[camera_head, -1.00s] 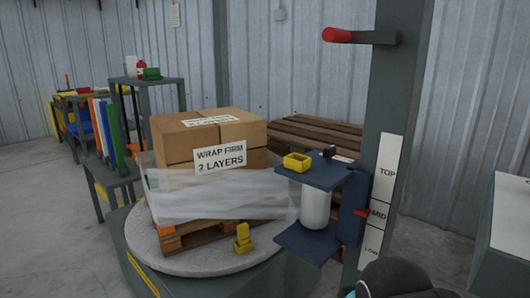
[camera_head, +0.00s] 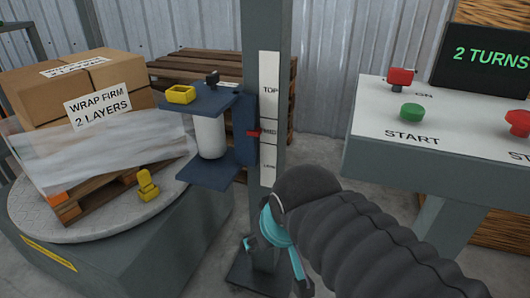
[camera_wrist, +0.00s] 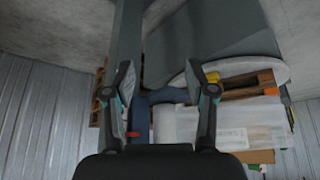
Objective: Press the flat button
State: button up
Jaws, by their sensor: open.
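In the head view, a sloped white panel at the right carries the buttons. A low green button (camera_head: 412,112) sits above the word START. A taller red button (camera_head: 401,77) stands behind it, its label partly hidden. Another red button (camera_head: 518,122) is at the right edge, its label cut off. The green one looks the flattest. My gripper (camera_head: 277,262) is below and left of the panel, pointing away from me, touching no button. In the wrist view, its two fingers (camera_wrist: 160,75) are spread and empty. No button shows in the wrist view.
A grey mast (camera_head: 265,130) with a blue film carriage (camera_head: 215,105) stands ahead of my gripper. A turntable (camera_head: 90,222) with a wrapped boxed pallet is at the left. A dark screen (camera_head: 485,60) reads "2 TURNS". Free floor lies between mast and panel.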

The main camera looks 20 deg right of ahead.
aim_at(413, 112)
jog(key=k, duration=0.55)
jog(key=z, duration=0.85)
jog(key=k, duration=0.85)
jog(key=z, duration=0.6)
